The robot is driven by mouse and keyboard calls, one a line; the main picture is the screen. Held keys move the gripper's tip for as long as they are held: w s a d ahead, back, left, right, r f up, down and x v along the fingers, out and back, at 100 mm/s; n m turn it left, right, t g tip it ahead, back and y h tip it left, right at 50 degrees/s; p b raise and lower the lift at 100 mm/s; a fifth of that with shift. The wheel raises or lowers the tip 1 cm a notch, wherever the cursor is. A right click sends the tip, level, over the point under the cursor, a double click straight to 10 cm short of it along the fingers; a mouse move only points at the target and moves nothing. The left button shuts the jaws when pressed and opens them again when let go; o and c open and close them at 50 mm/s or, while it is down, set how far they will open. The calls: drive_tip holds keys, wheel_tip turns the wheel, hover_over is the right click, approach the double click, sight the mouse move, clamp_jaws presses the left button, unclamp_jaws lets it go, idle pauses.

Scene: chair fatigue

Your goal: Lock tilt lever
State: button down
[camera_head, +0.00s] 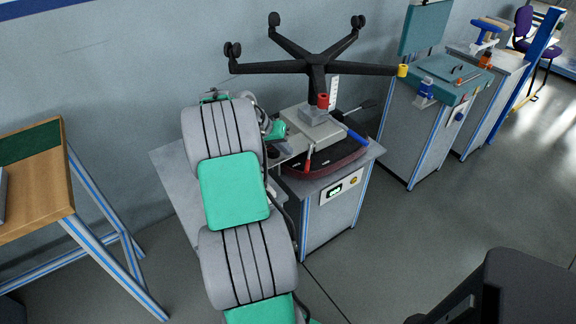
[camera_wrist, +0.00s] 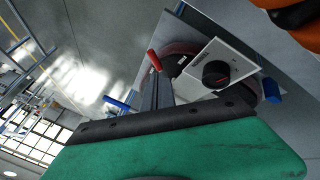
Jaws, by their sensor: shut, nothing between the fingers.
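An upturned office chair lies on a grey test stand in the head view. Its black star base (camera_head: 316,60) points up, and its dark red seat (camera_head: 345,160) is underneath. I cannot tell which is the tilt lever. In the wrist view, a red grip (camera_wrist: 154,60), a blue grip (camera_wrist: 118,104) and a black knob (camera_wrist: 216,73) show. My gripper (camera_head: 279,149) is shut and empty, left of the mechanism and partly hidden by my arm.
The stand's grey cabinet (camera_head: 333,212) has a small control panel. A wooden-topped table (camera_head: 45,195) stands at left, and a teal-topped bench (camera_head: 436,75) stands at back right. A dark object (camera_head: 510,290) fills the lower right corner. The floor between is clear.

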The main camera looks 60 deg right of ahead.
drive_tip(key=x, duration=0.9)
drive_tip(key=shift+w+f, duration=0.25)
drive_tip(key=shift+w, duration=0.05)
drive_tip(key=shift+s, duration=0.1)
